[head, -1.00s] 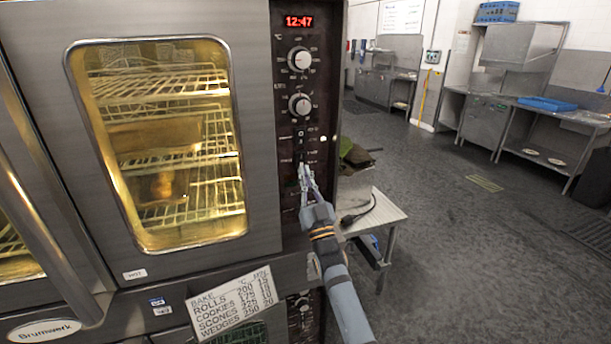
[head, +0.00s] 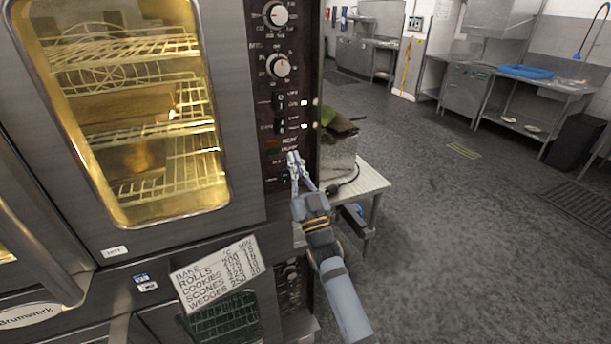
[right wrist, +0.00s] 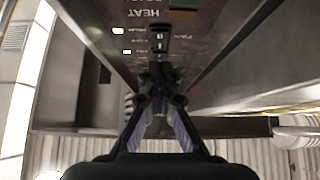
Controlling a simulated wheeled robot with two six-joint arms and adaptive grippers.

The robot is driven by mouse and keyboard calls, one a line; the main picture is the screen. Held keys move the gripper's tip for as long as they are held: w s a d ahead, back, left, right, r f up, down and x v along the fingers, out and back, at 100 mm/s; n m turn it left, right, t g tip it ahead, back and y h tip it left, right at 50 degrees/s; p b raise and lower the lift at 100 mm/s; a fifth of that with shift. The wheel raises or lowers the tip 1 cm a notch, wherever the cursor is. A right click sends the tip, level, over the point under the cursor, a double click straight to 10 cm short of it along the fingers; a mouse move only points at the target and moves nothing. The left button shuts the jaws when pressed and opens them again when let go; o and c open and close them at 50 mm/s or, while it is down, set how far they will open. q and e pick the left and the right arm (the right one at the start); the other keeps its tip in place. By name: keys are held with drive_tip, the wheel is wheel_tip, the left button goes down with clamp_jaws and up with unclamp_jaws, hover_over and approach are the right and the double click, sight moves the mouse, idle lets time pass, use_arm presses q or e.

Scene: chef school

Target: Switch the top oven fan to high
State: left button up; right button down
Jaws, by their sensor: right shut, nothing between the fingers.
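The top oven's dark control panel (head: 270,80) stands right of its lit glass door. It carries two knobs, then small black rocker switches (head: 279,100) and indicator lights below. My right gripper (head: 294,157) is shut and empty, in front of the panel's lower part, beside the lights. In the right wrist view a small black rocker switch (right wrist: 159,38) with a FAN label lies just beyond the closed fingertips (right wrist: 160,75), below the HEAT text, which appears upside down. Which position it is in is too small to tell. I cannot tell whether the fingertips touch the panel. My left gripper is out of view.
A white card with baking times (head: 215,273) is on the oven front below the door. A small table (head: 365,180) with a metal box and a dark cable stands close right of the oven. The floor (head: 450,220) further right is clear.

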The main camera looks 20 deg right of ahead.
drive_tip(key=s, duration=0.7)
drive_tip(key=shift+s, duration=0.35)
drive_tip(key=shift+d, duration=0.1)
